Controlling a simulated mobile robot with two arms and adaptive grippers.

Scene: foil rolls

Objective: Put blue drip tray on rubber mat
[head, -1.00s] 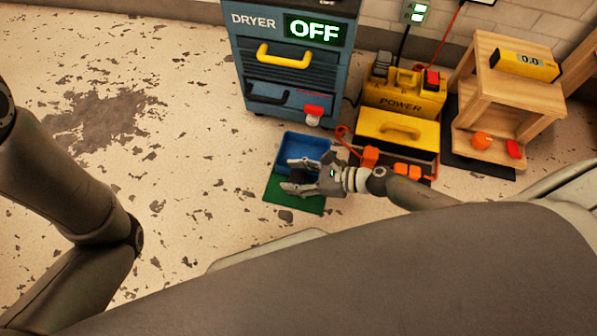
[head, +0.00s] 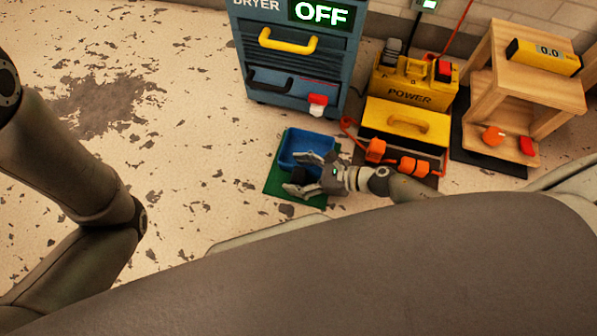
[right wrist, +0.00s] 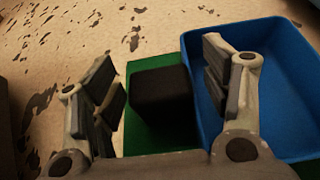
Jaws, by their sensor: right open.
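The blue drip tray (head: 305,143) sits over the green mat (head: 274,186), which shows along its left and near sides. I cannot tell whether all of its base rests on the mat. In the right wrist view the tray (right wrist: 278,75) is at the right and the mat (right wrist: 150,140) at its left. My right gripper (head: 296,173) is open at the tray's near end. In the wrist view one finger of this gripper (right wrist: 158,65) overlaps the tray, the other is left of the mat. A black block (right wrist: 160,95) shows between them. My left gripper is out of view.
A blue dryer cabinet (head: 290,65) stands behind the tray. A yellow power unit (head: 412,85), a yellow toolbox (head: 400,122) and orange items (head: 412,166) are to the right. A wooden stand (head: 520,90) stands farther right. The floor at the left is clear.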

